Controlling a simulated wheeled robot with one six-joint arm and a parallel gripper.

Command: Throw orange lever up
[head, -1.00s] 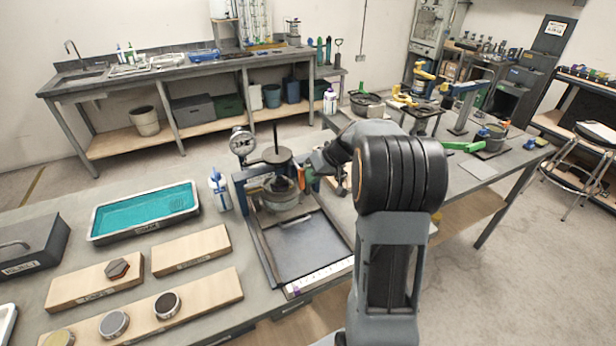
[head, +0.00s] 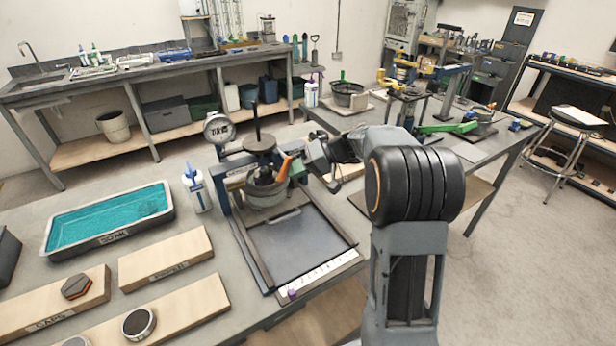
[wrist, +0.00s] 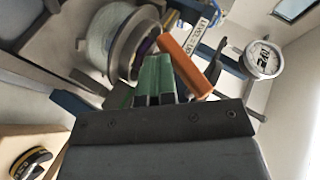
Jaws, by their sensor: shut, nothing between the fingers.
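The orange lever (head: 285,168) is on the press-like device (head: 262,185) with a round pot and a blue-sided frame. In the head view it slants, its upper end toward the right. In the wrist view the orange lever (wrist: 186,65) is a thick bar just right of my green fingertips. My gripper (wrist: 155,75) is shut and empty beside it; I cannot tell whether they touch. In the head view my gripper (head: 298,168) is small, at the lever's right side, partly hidden by the wrist.
A pressure gauge (head: 219,129) stands at the device's back left, and a white bottle (head: 196,188) beside it. A teal-filled tray (head: 108,217) and wooden boards (head: 166,258) lie to the left. A flat dark plate (head: 297,243) lies in front of the pot.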

